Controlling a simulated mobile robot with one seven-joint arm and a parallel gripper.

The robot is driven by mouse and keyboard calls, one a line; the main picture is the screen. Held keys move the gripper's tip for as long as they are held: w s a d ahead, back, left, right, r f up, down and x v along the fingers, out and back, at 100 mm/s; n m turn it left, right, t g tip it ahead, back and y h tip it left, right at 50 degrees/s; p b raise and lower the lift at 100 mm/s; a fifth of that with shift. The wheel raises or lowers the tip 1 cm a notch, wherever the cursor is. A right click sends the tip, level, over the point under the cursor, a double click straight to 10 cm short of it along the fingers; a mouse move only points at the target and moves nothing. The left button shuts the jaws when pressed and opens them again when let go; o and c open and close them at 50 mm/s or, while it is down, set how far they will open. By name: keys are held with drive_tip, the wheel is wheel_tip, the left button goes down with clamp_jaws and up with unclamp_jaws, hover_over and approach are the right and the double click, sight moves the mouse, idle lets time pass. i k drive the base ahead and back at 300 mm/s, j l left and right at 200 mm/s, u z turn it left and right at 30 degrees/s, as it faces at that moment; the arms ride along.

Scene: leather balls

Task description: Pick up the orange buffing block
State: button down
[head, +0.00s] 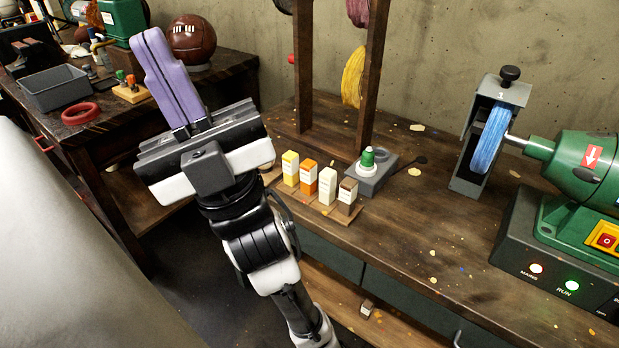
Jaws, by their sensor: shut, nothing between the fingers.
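The orange buffing block (309,180), with a pale label on its front, stands upright on a small wooden rack (352,216) on the workbench. It is second from the left, between a yellow block (290,168) and a cream block (327,188). My gripper (155,42) has long purple fingers that are shut together and empty. They point up and left, away from the blocks.
A grey holder (371,178) with a green-topped piece sits just behind the blocks. Wooden posts (370,75) rise behind them. A blue buffing wheel (490,138) and green motor (580,175) stand at right. A cluttered second bench (130,112) is at left.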

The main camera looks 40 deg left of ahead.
sight(308, 168)
drive_tip(key=i+j+u, duration=0.15)
drive_tip(key=i+u, duration=0.6)
drive_tip(key=i, duration=0.15)
